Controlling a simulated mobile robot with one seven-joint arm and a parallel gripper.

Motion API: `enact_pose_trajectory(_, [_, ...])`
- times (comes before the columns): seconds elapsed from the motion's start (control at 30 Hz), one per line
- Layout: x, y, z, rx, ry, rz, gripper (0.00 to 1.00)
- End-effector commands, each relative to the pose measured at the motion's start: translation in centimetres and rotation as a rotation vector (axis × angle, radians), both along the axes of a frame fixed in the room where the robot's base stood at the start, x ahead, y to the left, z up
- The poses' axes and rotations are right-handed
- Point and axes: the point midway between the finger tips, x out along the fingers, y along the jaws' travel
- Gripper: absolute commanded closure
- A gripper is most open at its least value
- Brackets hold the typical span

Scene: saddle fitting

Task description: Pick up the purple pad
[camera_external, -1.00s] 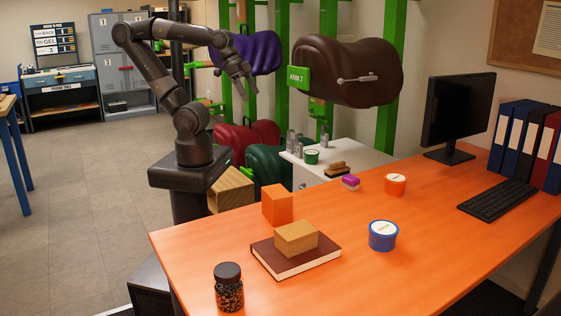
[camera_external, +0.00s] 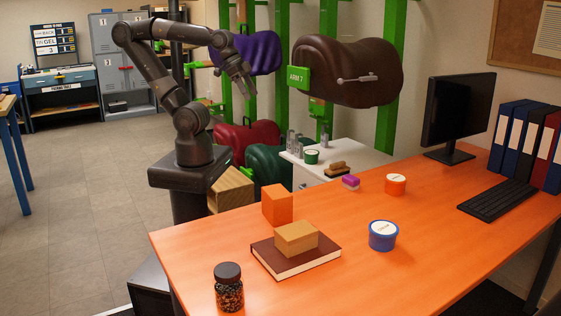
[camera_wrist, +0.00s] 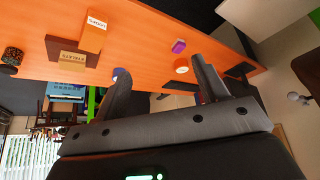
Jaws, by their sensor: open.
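The purple pad (camera_external: 351,181) is a small block with a purple top and a pale lower part, lying on the far part of the orange desk (camera_external: 335,214). In the wrist view the purple pad (camera_wrist: 178,47) shows beyond my fingers, close to the orange tub (camera_wrist: 182,65).
On the desk stand an orange tub (camera_external: 395,185), a blue tub (camera_external: 383,236), an orange box (camera_external: 278,207), a tan block (camera_external: 296,238) on a book (camera_external: 268,255), and a dark-lidded jar (camera_external: 228,288). A monitor (camera_external: 457,112) stands at right. A brown saddle (camera_external: 345,72) hangs behind.

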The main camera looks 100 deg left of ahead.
Motion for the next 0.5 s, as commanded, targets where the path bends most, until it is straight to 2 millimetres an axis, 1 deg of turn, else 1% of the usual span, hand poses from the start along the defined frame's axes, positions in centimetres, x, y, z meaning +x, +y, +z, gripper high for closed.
enact_pose_trajectory(0.17, [0.2, 0.1, 0.0, 0.004, -0.001, 0.001, 0.34])
enact_pose_trajectory(0.27, [1.3, 0.6, 0.0, 0.029, -0.010, 0.008, 0.34])
enact_pose_trajectory(0.37, [3.7, 1.8, -0.1, 0.082, -0.032, 0.014, 0.34])
enact_pose_trajectory(0.47, [7.1, 3.4, -0.4, 0.152, -0.063, 0.012, 0.34])
enact_pose_trajectory(0.5, [8.5, 4.0, -0.6, 0.181, -0.076, 0.007, 0.34])
